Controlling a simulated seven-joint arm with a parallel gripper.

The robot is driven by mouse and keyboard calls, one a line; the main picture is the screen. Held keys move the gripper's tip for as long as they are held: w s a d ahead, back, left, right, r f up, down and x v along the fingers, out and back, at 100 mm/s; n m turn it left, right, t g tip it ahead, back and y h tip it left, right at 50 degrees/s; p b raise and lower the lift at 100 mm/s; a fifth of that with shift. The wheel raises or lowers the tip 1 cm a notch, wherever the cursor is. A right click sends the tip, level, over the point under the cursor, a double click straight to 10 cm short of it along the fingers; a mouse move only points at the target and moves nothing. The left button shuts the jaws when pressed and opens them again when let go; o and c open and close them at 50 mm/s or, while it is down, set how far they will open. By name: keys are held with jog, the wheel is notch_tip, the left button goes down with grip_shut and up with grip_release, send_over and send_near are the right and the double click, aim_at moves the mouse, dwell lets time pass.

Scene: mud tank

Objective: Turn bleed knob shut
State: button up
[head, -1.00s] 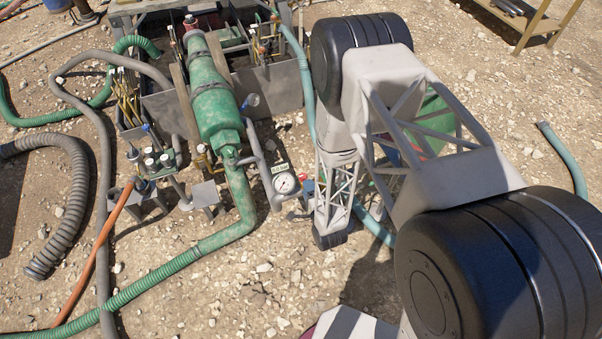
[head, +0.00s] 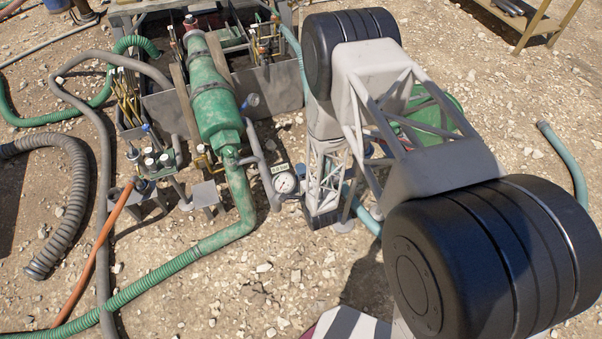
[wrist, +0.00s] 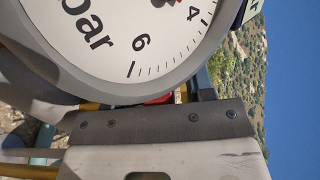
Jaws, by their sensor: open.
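The round white pressure gauge (head: 285,184) stands on the ground right of the green pipe. In the wrist view the gauge face (wrist: 130,40) is very close and tilted, cut off by the top edge. No knob is clearly visible in the head view.
A green cylinder (head: 215,105) and its bent pipe (head: 240,200) stand left of the gauge. A small label (head: 280,168) sits above the gauge. Hoses (head: 75,170) lie on the left.

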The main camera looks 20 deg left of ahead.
grip_shut()
jog(key=shift+w+d+m+t+h, duration=0.1)
jog(key=shift+m+t+h, duration=0.7)
jog(key=shift+h, duration=0.2)
grip_release()
jog(key=v, duration=0.8)
